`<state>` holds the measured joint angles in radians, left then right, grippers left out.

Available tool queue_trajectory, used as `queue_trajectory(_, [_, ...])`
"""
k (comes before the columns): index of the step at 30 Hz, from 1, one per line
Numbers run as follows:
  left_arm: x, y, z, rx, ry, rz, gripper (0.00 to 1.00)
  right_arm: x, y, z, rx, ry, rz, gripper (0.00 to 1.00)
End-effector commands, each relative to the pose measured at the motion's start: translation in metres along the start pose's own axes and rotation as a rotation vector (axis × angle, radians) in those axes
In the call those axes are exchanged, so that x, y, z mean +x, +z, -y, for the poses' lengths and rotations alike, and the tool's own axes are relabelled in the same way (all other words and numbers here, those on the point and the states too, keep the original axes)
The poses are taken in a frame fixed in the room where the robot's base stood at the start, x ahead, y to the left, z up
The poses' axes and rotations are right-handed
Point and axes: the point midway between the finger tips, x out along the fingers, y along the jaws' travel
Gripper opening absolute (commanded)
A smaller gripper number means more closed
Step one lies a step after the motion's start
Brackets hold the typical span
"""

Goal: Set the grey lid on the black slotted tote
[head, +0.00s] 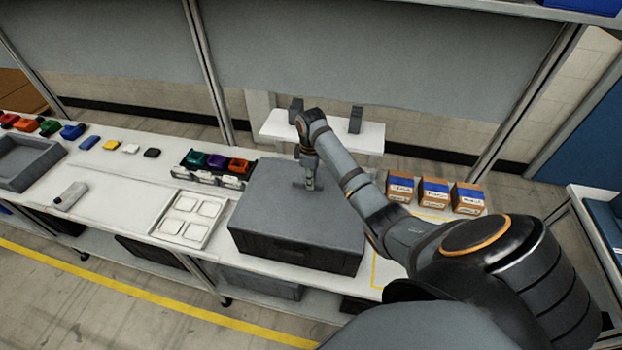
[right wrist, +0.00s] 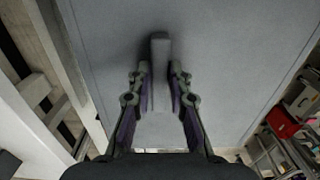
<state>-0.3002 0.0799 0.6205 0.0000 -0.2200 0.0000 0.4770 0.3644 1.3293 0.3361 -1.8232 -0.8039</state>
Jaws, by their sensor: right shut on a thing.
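The grey lid (head: 275,205) is a flat rectangular panel over the black tote (head: 290,250) on the white workbench. It covers the top of the tote, and I cannot tell whether it is fully seated. My right gripper (head: 311,183) points down at the lid's middle, shut on its raised handle. In the right wrist view, both fingers of the gripper (right wrist: 160,88) sit on either side of the grey handle bar (right wrist: 159,48), with the lid (right wrist: 225,60) filling most of the picture. The tote's slots and inside are hidden. My left gripper is not in view.
A white tray with square pads (head: 187,219) lies left of the tote, and a rack of coloured bins (head: 215,166) stands behind left. Several orange-brown boxes (head: 434,192) stand to the right. A grey bin (head: 28,160) sits far left.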

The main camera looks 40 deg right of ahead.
Motion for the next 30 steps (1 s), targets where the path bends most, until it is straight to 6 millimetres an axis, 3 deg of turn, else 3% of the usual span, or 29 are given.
queue_trajectory(1, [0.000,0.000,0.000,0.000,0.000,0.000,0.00,0.000,0.000,0.000,0.000,0.000,0.000,0.00])
queue_trajectory(2, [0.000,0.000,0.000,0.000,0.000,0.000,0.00,0.000,0.000,0.000,0.000,0.000,0.000,0.21])
queue_trajectory(7, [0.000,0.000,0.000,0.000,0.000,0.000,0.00,0.000,0.000,0.000,0.000,0.000,0.000,0.44])
queue_trajectory(17, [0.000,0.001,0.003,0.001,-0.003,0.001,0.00,-0.002,0.000,0.000,0.000,0.001,0.000,0.45])
queue_trajectory(30, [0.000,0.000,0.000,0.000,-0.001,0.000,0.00,-0.071,0.000,-0.001,0.000,0.002,-0.001,0.45])
